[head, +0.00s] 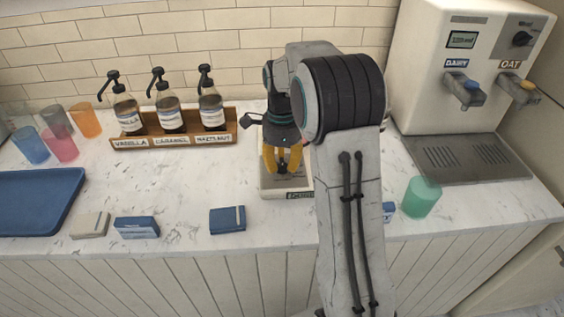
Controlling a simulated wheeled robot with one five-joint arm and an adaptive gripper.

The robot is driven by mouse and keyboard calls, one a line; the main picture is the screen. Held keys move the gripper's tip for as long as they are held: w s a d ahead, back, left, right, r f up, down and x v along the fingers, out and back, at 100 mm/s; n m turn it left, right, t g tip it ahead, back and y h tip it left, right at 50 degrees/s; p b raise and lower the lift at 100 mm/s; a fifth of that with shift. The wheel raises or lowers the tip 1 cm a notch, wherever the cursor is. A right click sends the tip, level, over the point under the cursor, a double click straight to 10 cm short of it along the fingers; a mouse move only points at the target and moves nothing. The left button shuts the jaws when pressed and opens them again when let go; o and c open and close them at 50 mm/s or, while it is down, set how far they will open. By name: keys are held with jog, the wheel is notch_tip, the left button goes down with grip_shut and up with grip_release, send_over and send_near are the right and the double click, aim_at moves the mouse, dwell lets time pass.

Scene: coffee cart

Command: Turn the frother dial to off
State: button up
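My gripper (282,168), with yellow fingers, points down over a low cream unit (272,188) on the counter, which looks like the frother. A dark label on the unit's front edge is partly covered by my arm, and I cannot read it surely. A small dark part, perhaps the dial, shows low between the fingertips. The fingers stand apart on either side of it; I cannot tell if they touch it. The dial's setting and any off mark are too small or hidden to read.
At the right stands a milk dispenser (420,60) with a black knob (522,38). A green cup (421,198) is right of my arm. A wooden rack (228,137) of syrup bottles is left of the unit. Boxes, a blue tray (35,200) and several cups lie further left.

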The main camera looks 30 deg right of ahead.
grip_shut()
